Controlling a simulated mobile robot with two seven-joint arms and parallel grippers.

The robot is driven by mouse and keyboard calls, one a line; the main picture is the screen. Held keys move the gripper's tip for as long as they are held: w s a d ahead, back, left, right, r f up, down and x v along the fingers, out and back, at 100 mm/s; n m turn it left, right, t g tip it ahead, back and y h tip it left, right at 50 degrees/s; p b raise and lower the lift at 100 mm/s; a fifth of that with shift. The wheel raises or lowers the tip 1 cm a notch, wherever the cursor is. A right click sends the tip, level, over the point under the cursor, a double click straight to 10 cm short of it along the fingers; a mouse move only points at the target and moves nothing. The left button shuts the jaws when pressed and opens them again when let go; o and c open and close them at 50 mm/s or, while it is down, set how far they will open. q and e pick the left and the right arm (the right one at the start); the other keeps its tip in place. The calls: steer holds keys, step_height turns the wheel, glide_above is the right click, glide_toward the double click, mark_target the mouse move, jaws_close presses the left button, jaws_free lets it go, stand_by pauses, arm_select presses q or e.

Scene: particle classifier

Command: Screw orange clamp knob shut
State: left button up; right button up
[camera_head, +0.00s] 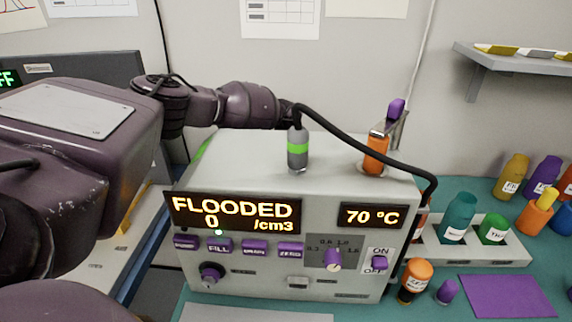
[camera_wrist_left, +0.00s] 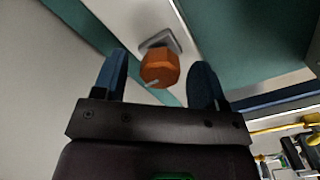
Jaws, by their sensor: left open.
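In the left wrist view, the orange clamp knob (camera_wrist_left: 160,66) is faceted and sits on a small grey metal bracket (camera_wrist_left: 158,41). My left gripper (camera_wrist_left: 157,68) has its two dark blue fingers apart, one to each side of the knob in the picture. Whether either finger touches the knob I cannot tell. In the head view my left arm reaches in from the left above the classifier (camera_head: 275,210), and its fingers cannot be made out. I cannot make out the clamp knob in the head view. My right gripper is not in view.
The classifier display reads FLOODED and 70 °C. A white rack (camera_head: 510,251) and several bottles stand on the teal table at right.

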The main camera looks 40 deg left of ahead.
arm_select(q)
step_height(320, 180, up, 11)
steer(key=p, duration=0.1)
stand_by(0.5)
steer(key=shift+f, duration=0.1)
stand_by(0.3)
